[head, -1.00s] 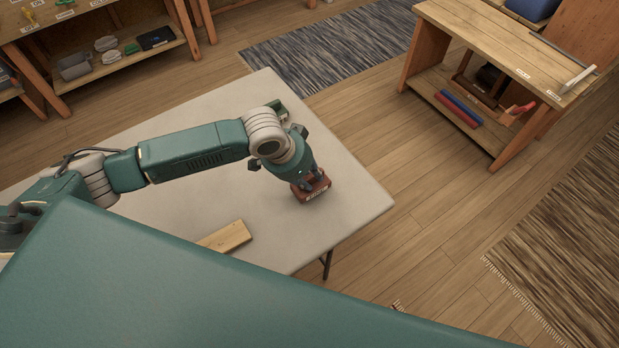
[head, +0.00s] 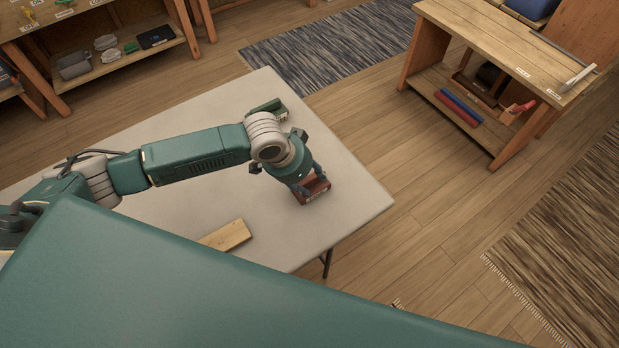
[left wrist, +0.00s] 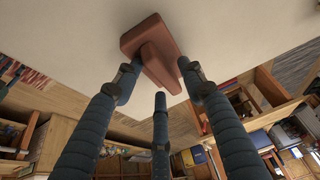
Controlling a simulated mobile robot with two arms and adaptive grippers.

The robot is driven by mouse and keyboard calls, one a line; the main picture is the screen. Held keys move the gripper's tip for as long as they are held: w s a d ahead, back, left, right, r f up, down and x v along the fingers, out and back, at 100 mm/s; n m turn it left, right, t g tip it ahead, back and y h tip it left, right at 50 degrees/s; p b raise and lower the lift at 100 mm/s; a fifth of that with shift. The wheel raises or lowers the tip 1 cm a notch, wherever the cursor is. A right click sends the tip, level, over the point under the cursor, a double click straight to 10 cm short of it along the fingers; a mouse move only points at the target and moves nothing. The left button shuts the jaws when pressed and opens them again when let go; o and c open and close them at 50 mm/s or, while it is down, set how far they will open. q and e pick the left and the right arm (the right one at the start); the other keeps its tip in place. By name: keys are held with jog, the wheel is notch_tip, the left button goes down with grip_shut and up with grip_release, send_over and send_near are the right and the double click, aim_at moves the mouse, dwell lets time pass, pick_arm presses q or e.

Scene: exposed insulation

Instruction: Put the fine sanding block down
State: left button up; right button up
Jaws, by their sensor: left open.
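The fine sanding block, a reddish-brown block with a pale labelled side (head: 318,194), is on the pale table (head: 345,205) near its right corner. My left gripper (head: 311,186) is open, with its fingers close around the block's upper part. In the left wrist view the block (left wrist: 148,38) shows a wide base and a raised grip against the table top. The left gripper's fingers (left wrist: 158,80) stand on either side of that grip, with a third finger below. I cannot tell if any finger touches it. My right gripper is not in view.
A wood offcut (head: 226,235) lies near the table's front edge. A green object (head: 267,106) lies behind my wrist. The table top right of the block is clear to the edge. A wooden workbench (head: 490,45) stands at the right, and shelves (head: 115,60) stand at the back left.

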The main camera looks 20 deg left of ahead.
pick_arm(q)
jog(key=v, duration=1.2)
jog(key=shift+b, duration=0.3)
